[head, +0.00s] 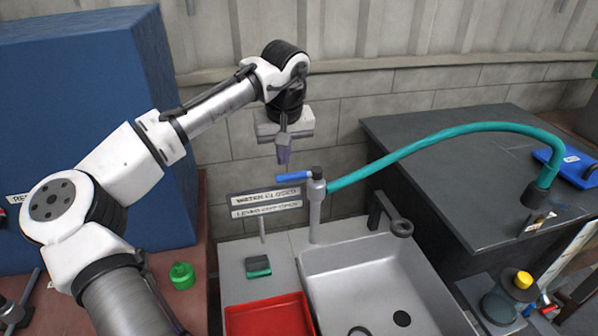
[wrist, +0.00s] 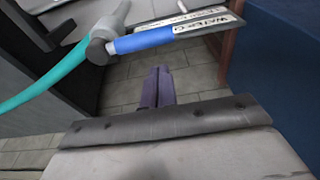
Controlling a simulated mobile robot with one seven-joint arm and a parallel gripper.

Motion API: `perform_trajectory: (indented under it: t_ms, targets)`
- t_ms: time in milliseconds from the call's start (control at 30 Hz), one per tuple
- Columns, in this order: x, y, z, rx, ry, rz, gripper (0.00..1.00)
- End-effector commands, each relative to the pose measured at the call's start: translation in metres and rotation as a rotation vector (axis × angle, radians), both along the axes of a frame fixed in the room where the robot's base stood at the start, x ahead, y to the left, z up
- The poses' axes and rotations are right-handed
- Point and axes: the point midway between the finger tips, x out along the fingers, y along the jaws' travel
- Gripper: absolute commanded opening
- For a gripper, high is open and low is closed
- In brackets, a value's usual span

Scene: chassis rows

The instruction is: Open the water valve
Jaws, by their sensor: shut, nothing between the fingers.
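The water valve has a blue lever (head: 294,176) on top of a grey standpipe (head: 315,212). The lever points left in the head view, out from the dark valve cap. In the wrist view the blue lever (wrist: 143,39) lies across the upper middle, joined to the grey valve body (wrist: 101,45). My gripper (head: 284,157) points down above and near the lever, its fingers closed together and empty. In the wrist view my fingertips (wrist: 158,72) show just below the lever in the picture. I cannot tell whether they touch it.
A teal hose (head: 440,139) arches right from the valve. A sign (head: 265,203) stands beside the standpipe. A grey sink (head: 375,275), a red tray (head: 268,316) and a green sponge (head: 258,266) are below. A blue cabinet (head: 90,110) stands left, a dark counter (head: 450,165) right.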

Motion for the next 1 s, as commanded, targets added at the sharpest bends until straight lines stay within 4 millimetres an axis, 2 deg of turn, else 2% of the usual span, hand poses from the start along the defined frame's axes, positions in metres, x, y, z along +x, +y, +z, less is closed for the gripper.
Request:
perform_trajectory:
  t_ms: [633, 1000]
  targets:
    - [0.0, 0.0, -0.034, -0.001, 0.001, 0.0, 0.0]
    - [0.0, 0.0, -0.036, 0.0, 0.0, 0.0, 0.0]
